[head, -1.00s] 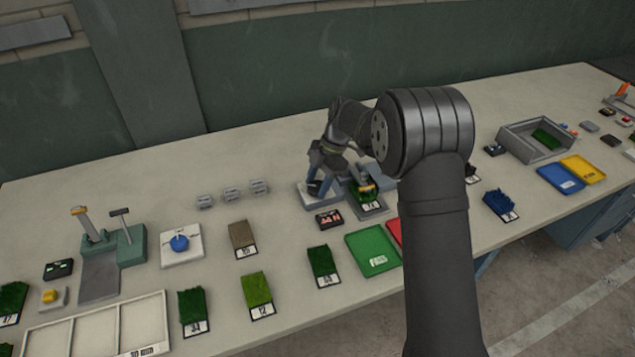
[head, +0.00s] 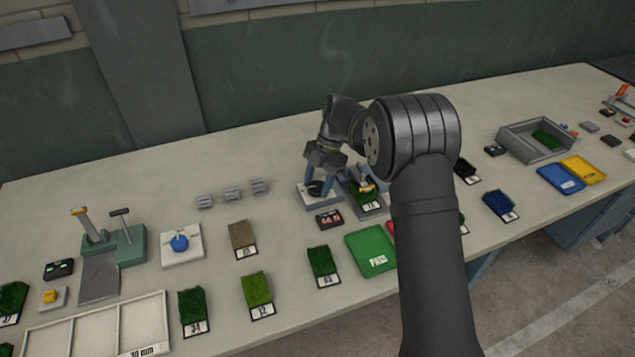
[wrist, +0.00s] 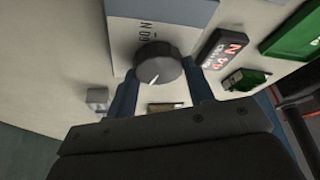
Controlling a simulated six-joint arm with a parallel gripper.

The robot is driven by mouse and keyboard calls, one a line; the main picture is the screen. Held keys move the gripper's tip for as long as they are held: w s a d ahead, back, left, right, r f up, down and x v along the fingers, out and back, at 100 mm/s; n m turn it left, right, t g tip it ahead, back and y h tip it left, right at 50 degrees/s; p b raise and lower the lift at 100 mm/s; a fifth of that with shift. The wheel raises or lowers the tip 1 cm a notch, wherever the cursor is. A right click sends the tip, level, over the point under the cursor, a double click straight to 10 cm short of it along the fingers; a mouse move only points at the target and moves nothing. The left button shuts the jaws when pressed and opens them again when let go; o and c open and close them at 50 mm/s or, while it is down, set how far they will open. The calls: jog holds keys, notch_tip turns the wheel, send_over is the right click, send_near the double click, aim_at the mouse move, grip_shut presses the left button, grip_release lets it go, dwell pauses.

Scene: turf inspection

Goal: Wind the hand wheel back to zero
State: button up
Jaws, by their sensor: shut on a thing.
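The hand wheel (wrist: 158,66) is a dark round knob with a white pointer line, on a grey plate (wrist: 190,14) with dark lettering. In the wrist view the pointer slants toward the lower left. My gripper (wrist: 163,88) has its two blue fingers on either side of the knob and is shut on it. In the head view my gripper (head: 318,182) points down at the dark wheel (head: 317,188) on its pale base. The zero mark cannot be made out clearly.
A black readout (head: 329,219) with red characters ending in N stands in front of the wheel. A turf sample (head: 366,194) sits in the fixture to its right. A green tray (head: 371,250) is nearer the front. Small grey blocks (head: 232,194) stand to the left.

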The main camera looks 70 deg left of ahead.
jog(key=o, duration=1)
jog(key=v, duration=1.7)
jog(key=shift+w+r, duration=0.15)
jog(key=shift+r, duration=0.05)
jog(key=shift+f, duration=0.15)
jog(key=x, duration=1.7)
jog(key=shift+f, duration=0.1)
